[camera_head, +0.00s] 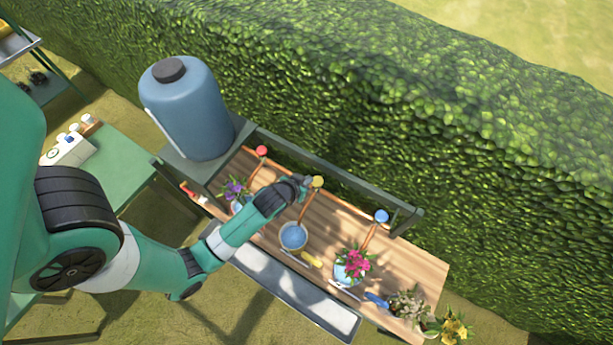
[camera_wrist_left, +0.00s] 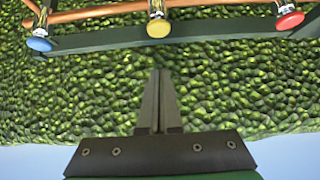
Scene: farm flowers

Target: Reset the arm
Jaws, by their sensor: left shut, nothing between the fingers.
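My left arm reaches in from the left in the head view, and its gripper (camera_head: 304,184) is over the back part of the wooden table (camera_head: 408,262), close to the yellow knob (camera_head: 317,182). In the left wrist view my left gripper (camera_wrist_left: 158,74) is shut, its two fingers together with nothing between them, in front of green hedge. The yellow knob (camera_wrist_left: 158,27) shows above the fingertips there, apart from them. The head view does not clearly show whether the fingertips touch the knob. My right gripper is not in view.
A red knob (camera_head: 262,150) and a blue knob (camera_head: 381,216) stand along the table's back rail (camera_head: 330,166). A blue bucket (camera_head: 293,236), purple flowers (camera_head: 235,188) and pink flowers (camera_head: 355,262) are on the table. A blue tank (camera_head: 188,108) stands behind left; the hedge (camera_head: 420,120) runs behind.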

